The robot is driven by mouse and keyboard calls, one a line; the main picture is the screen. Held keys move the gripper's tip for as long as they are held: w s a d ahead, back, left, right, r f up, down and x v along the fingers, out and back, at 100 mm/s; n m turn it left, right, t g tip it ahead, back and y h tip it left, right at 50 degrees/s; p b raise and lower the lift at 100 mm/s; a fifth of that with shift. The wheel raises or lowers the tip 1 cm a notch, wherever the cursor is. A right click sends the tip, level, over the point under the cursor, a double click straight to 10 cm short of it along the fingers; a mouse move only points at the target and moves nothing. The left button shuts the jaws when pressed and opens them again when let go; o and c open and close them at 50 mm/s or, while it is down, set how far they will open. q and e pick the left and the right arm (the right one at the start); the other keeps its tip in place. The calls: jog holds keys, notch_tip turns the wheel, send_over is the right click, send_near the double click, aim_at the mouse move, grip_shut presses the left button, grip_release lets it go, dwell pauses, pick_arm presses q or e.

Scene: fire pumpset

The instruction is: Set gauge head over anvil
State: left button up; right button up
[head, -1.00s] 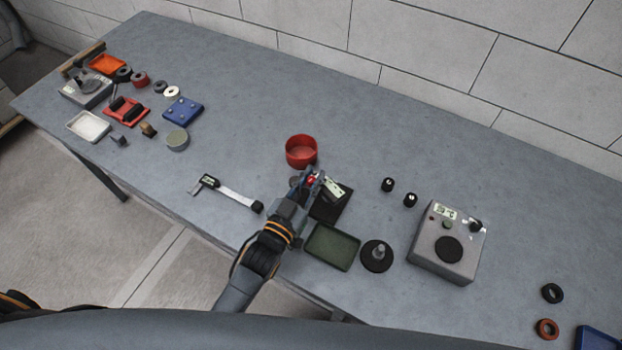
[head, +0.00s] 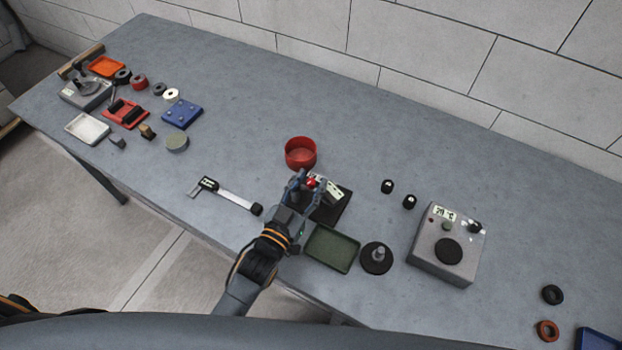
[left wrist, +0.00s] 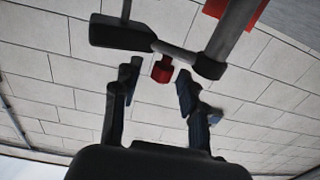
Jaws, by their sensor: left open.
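The gauge stand has a black base (head: 335,207) near the front middle of the bench. Its pale gauge head (head: 332,190) lies above the base, with a red knob (head: 311,182) at its left end. My left gripper (head: 303,181) is open at the red knob and partly covers the stand. In the left wrist view the red knob (left wrist: 162,69) hangs from a grey rod just beyond the gap between the open fingers (left wrist: 156,82). I cannot make out the anvil or whether the fingers touch the knob. My right gripper is not in view.
A red cup (head: 300,152) stands behind the gripper. A green tray (head: 333,248) and a round black stand (head: 376,259) lie in front and right. A caliper (head: 228,196) lies left. A grey instrument box (head: 447,246) stands right. The bench's back middle is clear.

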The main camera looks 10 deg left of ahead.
pick_arm(q)
jog(key=v, duration=1)
jog(key=shift+s+a, duration=0.15)
jog(key=shift+s, duration=0.25)
